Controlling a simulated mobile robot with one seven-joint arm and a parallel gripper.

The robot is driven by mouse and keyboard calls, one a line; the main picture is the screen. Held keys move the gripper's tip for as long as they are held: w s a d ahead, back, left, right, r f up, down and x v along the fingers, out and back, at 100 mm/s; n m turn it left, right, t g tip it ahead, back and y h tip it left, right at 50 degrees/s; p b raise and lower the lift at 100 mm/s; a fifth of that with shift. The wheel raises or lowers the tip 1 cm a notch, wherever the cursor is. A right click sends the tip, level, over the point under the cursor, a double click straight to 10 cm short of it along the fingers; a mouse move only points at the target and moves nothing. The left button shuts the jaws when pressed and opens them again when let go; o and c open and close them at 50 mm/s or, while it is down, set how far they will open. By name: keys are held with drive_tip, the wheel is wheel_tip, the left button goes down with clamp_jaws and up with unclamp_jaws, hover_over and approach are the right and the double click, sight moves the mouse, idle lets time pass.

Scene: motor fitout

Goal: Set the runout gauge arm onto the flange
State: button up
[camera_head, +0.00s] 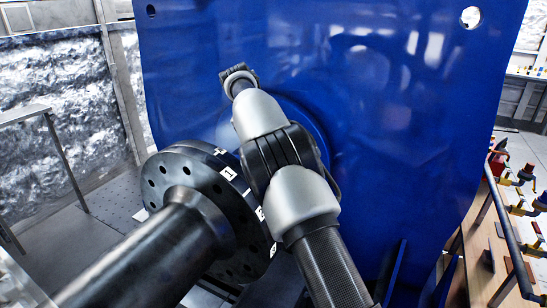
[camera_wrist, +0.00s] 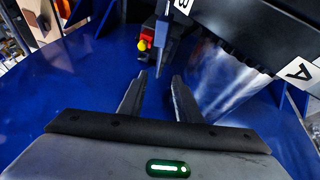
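The black flange (camera_head: 205,190) stands on a dark shaft in the head view, with bolt holes in its face and white labels on its rim. In the wrist view its dark rim (camera_wrist: 255,32) fills the upper right, with labels A and B. My gripper (camera_wrist: 160,76) is open, its two fingers apart. A dark upright bar (camera_wrist: 162,48) with red and yellow parts beside it shows just past the fingertips; it may be the runout gauge arm, but I cannot be sure. I cannot tell whether the fingers touch it. In the head view the fingers are hidden.
A large blue plate (camera_head: 400,140) stands behind the flange and my arm. A bench (camera_head: 490,245) with several coloured items is at the right. A shiny metal cylinder (camera_wrist: 222,82) lies right of the fingers. A metal stand (camera_head: 65,150) is at the left.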

drive_tip(key=shift+r, duration=0.1)
drive_tip(key=shift+c, duration=1.1)
drive_tip(key=d+f+y+b, duration=0.1)
drive_tip(key=d+b, duration=0.1)
drive_tip(key=d, duration=0.1)
drive_tip(key=d+f+y+b, duration=0.1)
drive_tip(key=d+f+b, duration=0.1)
drive_tip(key=s+d+f+y+b, duration=0.1)
drive_tip(key=d+f+b, duration=0.1)
drive_tip(key=d, duration=0.1)
drive_tip(key=shift+s+d+f+y, duration=0.1)
drive_tip(key=shift+d+f+y, duration=0.2)
drive_tip(key=shift+y, duration=0.1)
clamp_jaws()
drive_tip(key=s+d+f+t+y+b, duration=0.2)
drive_tip(key=s+d+y+b, duration=0.2)
drive_tip(key=s+d+b, duration=0.25)
drive_tip(key=w+a+f+n, duration=0.1)
drive_tip(key=w+a+f, duration=0.5)
drive_tip(key=a+f, duration=0.1)
drive_tip(key=shift+w+f+t+b, duration=0.25)
drive_tip(key=shift+f+t+b, duration=0.05)
drive_tip(key=shift+f+b, duration=0.1)
